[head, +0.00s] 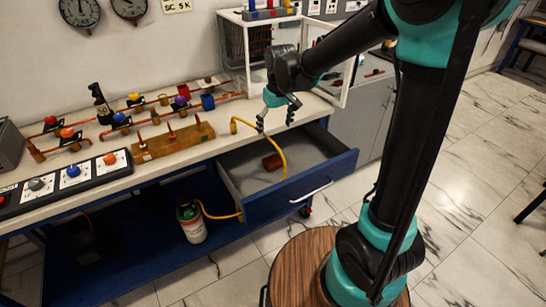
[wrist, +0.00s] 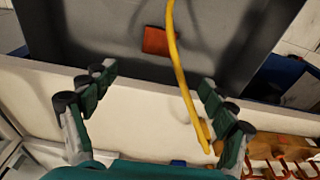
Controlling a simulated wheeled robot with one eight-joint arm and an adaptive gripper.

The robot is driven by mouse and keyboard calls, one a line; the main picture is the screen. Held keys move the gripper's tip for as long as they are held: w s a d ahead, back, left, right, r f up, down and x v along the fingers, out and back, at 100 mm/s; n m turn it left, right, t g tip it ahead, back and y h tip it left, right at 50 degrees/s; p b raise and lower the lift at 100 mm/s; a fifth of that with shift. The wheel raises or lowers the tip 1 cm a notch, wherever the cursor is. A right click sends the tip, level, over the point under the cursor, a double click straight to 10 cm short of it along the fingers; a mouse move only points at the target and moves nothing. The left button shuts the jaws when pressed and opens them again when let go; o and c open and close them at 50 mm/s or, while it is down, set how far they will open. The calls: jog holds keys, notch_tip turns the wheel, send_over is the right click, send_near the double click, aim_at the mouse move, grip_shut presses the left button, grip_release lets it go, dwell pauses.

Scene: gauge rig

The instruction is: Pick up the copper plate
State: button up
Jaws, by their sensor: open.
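A small reddish-brown plate (head: 272,162), which looks like the copper plate, lies flat in the open grey-lined drawer (head: 237,180). It also shows in the wrist view (wrist: 156,40), at the upper middle, beside a yellow hose. My gripper (head: 276,115) is open, with its fingers spread and nothing between them. It hangs over the bench's front edge, above and behind the drawer, apart from the plate. In the wrist view my fingers (wrist: 157,82) frame the pale bench edge, and the plate lies beyond their tips.
A yellow hose (head: 282,153) arcs from the bench over the drawer towards a gas cylinder (head: 191,222). A glass-doored cabinet (head: 238,47) stands on the bench behind my gripper. A wooden block with spikes (head: 172,141) and valve pipes stand left. The drawer floor is otherwise clear.

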aim_at(273, 160)
jog(key=f, duration=0.5)
jog(key=w+f, duration=0.1)
jog(key=f, duration=1)
jog(key=shift+w+a+f, duration=0.3)
jog(key=shift+a+f, duration=0.1)
jog(key=shift+c, duration=0.3)
jog(key=c, duration=1.5)
jog(key=shift+r, duration=0.1)
jog(key=shift+c, duration=0.2)
